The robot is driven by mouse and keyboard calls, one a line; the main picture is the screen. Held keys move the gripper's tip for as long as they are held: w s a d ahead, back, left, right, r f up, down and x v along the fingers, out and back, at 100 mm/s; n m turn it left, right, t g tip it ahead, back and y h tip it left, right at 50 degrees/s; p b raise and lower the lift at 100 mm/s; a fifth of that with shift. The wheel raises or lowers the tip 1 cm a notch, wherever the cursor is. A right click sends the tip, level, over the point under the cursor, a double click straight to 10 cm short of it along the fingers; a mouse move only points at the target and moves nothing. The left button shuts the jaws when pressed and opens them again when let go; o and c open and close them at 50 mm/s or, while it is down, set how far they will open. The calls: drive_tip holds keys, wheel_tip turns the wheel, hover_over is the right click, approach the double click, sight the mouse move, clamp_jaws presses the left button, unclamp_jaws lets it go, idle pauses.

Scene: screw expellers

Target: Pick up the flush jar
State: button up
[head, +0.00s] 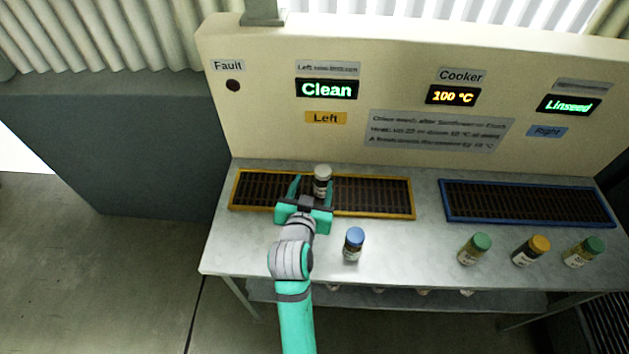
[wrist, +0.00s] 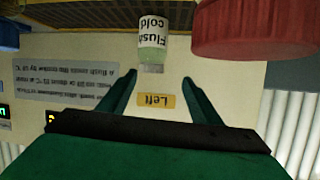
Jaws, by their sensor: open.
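The flush jar (head: 322,182) has a grey cap and stands upright at the yellow-framed left grating (head: 372,196). In the wrist view the jar (wrist: 152,38) shows inverted, with a label reading "Flush cold". My gripper (head: 310,192) is open, its two green fingers pointing toward the panel and close to the jar. In the wrist view the fingertips (wrist: 160,84) are spread apart, with nothing between them; the jar appears beyond them, roughly centred sideways. I cannot tell the exact gap to it.
A blue-capped jar (head: 353,245) stands right of my arm. A large red round cap (wrist: 255,28) is close in the wrist view. Green- (head: 474,248) and amber-capped jars (head: 531,250) stand at right, before the blue-framed grating (head: 445,203). The panel (head: 260,130) rises behind.

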sight(326, 167)
drive_tip(key=shift+w+d+f+g, duration=0.1)
drive_tip(key=shift+w+d+g, duration=0.35)
drive_tip(key=shift+d, duration=0.3)
drive_tip(key=shift+h, duration=0.4)
drive_tip(key=x, duration=1)
drive_tip(key=shift+w+f, duration=0.25)
drive_tip(key=shift+w, duration=0.1)
drive_tip(key=shift+c, duration=0.6)
drive_tip(key=c, duration=1.3)
